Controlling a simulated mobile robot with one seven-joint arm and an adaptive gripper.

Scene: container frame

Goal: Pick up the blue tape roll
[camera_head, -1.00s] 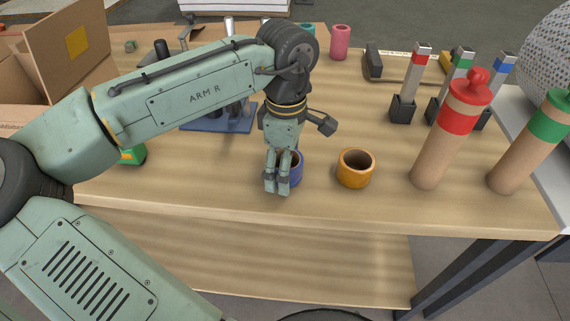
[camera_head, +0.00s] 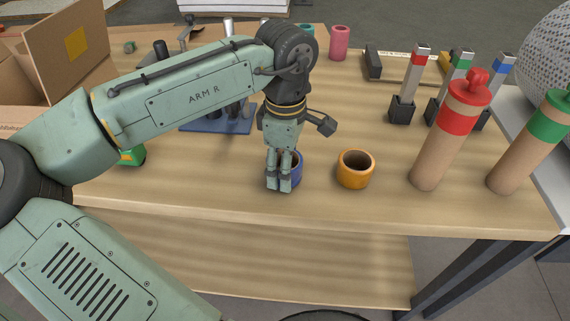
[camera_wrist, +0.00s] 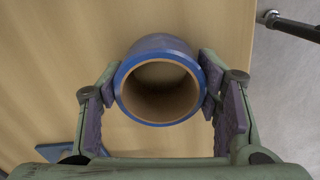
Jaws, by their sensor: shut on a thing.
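The blue tape roll (camera_head: 295,168) stands upright on the wooden table, near its front edge. In the wrist view the blue tape roll (camera_wrist: 159,42) shows its open top and brown inner core. My gripper (camera_head: 279,186) is at the roll and hides much of it in the head view. In the wrist view the fingers of my gripper (camera_wrist: 160,92) lie on either side of the roll, shut on it from outside. The fingertips touch the blue outer wall. I cannot see a clear gap under the roll.
An orange tape roll (camera_head: 356,180) stands just to the right. Red-topped (camera_head: 452,135) and green-topped (camera_head: 530,140) tubes stand farther right. A blue rack (camera_head: 232,123) is behind my arm, and a cardboard box (camera_head: 65,50) is at the back left. The table front edge is close.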

